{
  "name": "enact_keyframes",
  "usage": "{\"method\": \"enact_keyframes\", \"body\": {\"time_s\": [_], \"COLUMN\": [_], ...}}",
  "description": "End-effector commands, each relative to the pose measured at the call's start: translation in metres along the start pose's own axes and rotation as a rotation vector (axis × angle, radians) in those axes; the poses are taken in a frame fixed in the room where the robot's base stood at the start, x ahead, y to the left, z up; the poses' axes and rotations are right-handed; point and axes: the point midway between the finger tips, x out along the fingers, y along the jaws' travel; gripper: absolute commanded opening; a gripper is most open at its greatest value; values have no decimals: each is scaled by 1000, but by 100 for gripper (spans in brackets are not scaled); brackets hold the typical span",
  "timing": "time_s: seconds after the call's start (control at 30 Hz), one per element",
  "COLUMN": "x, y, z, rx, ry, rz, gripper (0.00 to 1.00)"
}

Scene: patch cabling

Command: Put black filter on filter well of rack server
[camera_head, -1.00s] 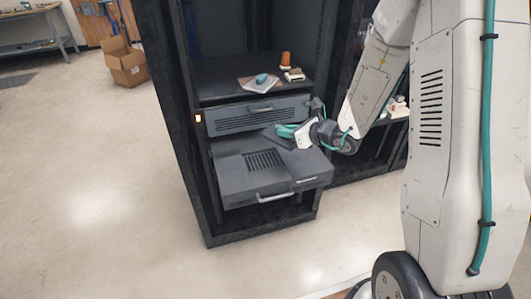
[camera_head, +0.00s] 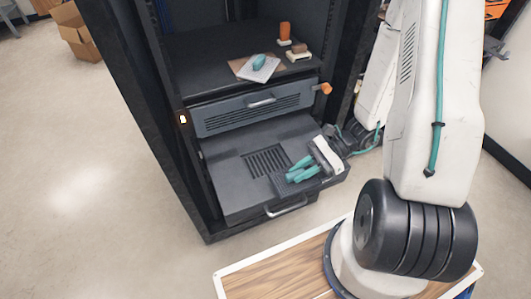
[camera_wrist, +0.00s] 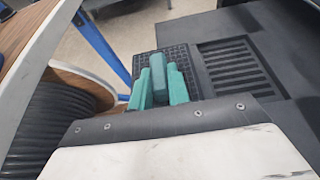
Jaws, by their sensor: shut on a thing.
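The rack server (camera_head: 231,180) is pulled out of the rack like a drawer. Its filter well (camera_head: 265,161) shows as a slotted rectangle on top, and also in the wrist view (camera_wrist: 240,66). My gripper (camera_head: 300,171) is over the front right part of the server, its teal fingers (camera_wrist: 158,82) shut on a teal grip piece of the black filter. The filter (camera_wrist: 176,56) is a dark gridded panel just beside the well, not over its slots. In the head view the filter (camera_head: 281,184) is partly hidden by the fingers. Its height above the server is hard to tell.
A closed vented unit (camera_head: 255,111) sits above the server. On the shelf (camera_head: 200,75) are a pale sheet with a teal item (camera_head: 258,63) and small orange and brown items (camera_head: 298,50). The rack's side frame (camera_head: 140,120) bounds the left.

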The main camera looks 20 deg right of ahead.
Motion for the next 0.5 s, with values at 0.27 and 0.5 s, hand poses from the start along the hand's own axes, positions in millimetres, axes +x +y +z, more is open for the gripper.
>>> {"method": "enact_keyframes", "body": {"time_s": [0.27,0.5], "x": [24,37], "y": [-72,-109], "z": [2,4], "rx": [-4,-2], "ry": [2,2], "rz": [2,1], "gripper": [0,0]}}
